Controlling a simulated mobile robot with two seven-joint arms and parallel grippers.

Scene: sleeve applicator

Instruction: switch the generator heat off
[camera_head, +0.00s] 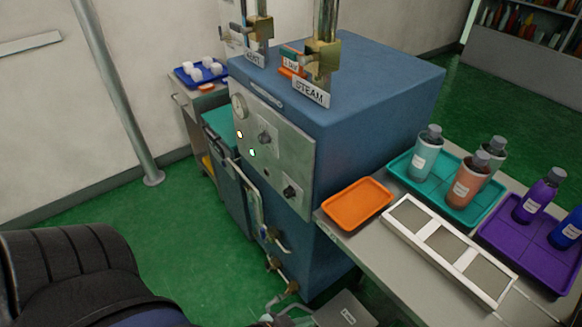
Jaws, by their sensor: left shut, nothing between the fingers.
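The generator is a blue box (375,95) with a grey metal control panel (292,153) on its left-facing front. The panel has a round gauge (239,107) and two bright lamps (252,153). It also has an upper dark knob (264,137) and a lower dark knob (290,192). I cannot read which control is the heat switch or its setting. My left arm's dark, ribbed part (75,270) fills the lower left, apart from the panel. My right gripper is not in view.
Valves with a STEAM sign (311,94) stand on the box. Pipes (255,205) stick out below the panel. A bench at right holds an orange tray (357,204), a teal tray (402,172) with bottles, and a white frame (398,229). Green floor (180,220) is clear left of the generator.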

